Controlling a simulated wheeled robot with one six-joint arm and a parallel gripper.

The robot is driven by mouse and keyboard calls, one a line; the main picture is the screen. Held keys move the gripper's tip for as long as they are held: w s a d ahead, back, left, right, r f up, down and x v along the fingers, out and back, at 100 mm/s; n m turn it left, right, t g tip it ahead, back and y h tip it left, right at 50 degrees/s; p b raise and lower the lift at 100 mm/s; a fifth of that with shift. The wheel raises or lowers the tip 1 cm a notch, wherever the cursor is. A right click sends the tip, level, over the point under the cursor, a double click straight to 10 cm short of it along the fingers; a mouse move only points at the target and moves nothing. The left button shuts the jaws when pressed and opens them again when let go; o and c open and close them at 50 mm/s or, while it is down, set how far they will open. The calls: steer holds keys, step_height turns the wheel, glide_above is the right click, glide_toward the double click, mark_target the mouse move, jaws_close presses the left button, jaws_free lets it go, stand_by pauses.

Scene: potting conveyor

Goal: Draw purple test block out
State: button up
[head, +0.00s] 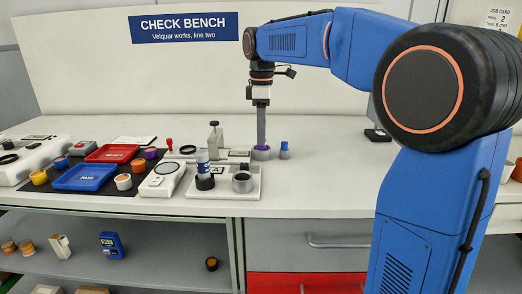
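A purple-topped piece (261,149) stands on the white bench, just right of the white gauge base. Its lower part looks greyish; I cannot tell whether it sits in a holder. My gripper (262,144) points straight down with its fingertips at the top of this piece. The fingers show edge-on as one grey bar, so their gap is hidden, and I cannot tell whether they grip it. Another small purple piece (151,153) lies on the dark mat at the left, beside the red tray.
A grey cylinder with a blue top (284,150) stands close right of my gripper. A white base (225,191) with round fittings and a gauge stand (214,139) are to the left. A red tray (112,153) and blue tray (85,177) lie farther left. The bench's right front is clear.

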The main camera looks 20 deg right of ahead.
jaws_close()
steer(key=shift+r, duration=0.45)
steer(key=shift+r, duration=0.35)
steer(key=shift+r, duration=0.35)
steer(key=shift+r, duration=0.35)
steer(key=shift+r, duration=0.35)
steer(key=shift+r, duration=0.3)
steer(key=shift+r, duration=0.35)
